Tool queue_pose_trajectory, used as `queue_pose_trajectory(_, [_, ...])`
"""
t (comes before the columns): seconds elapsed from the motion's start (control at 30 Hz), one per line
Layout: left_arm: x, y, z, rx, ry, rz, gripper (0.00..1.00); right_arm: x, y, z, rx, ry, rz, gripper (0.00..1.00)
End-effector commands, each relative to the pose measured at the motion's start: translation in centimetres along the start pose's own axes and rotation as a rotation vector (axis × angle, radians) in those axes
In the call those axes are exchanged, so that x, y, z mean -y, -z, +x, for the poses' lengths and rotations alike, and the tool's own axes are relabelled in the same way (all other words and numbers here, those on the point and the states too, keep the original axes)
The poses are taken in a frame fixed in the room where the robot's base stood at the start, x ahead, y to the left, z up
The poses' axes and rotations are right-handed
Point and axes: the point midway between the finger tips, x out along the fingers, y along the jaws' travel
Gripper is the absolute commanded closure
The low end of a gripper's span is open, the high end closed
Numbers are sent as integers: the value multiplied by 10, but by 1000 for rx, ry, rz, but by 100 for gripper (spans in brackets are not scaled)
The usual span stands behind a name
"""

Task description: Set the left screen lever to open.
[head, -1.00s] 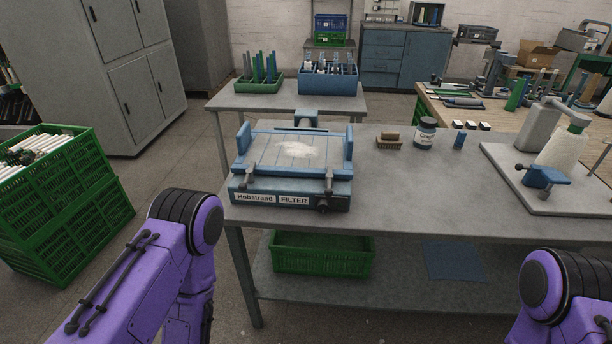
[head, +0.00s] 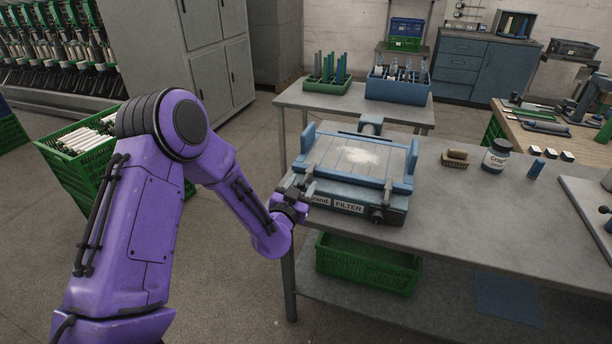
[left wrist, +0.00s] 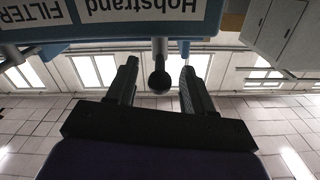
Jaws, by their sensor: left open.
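The blue filter unit (head: 350,204), labelled "Hobstrand FILTER", sits on the grey table and carries a screen (head: 352,156) with a whitish patch. Its left screen lever is at the front left corner, mostly hidden by my left gripper (head: 293,190) in the head view. In the left wrist view, the lever's dark round knob (left wrist: 160,82) hangs between the two fingers of my left gripper (left wrist: 160,70). The fingers are open, with a gap on each side of the knob. The right lever (head: 387,192) shows at the front right corner. My right gripper is out of view.
A green crate (head: 365,265) sits on the shelf below. A crate of white tubes (head: 70,150) stands on the floor at left.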

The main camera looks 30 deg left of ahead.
Motion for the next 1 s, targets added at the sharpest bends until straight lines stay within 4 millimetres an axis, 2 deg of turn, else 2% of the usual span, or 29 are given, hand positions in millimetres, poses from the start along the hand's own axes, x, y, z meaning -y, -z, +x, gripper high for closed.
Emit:
queue_pose_trajectory(0.1, [0,1,22,0,0,-2,48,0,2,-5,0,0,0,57])
queue_pose_trajectory(0.2, [0,0,33,1,0,-1,48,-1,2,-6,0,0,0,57])
queue_pose_trajectory(0.5, [0,-1,38,3,-1,-1,48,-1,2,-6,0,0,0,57])
queue_pose_trajectory(0.53, [0,-1,38,3,-1,-1,51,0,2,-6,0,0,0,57])
queue_pose_trajectory(0.67, [-1,-1,38,2,-1,-1,94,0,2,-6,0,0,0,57])
queue_pose_trajectory(0.7, [0,-1,38,3,-1,-1,100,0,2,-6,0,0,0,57])
queue_pose_trajectory(1.0, [-8,0,40,4,10,0,100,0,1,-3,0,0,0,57])
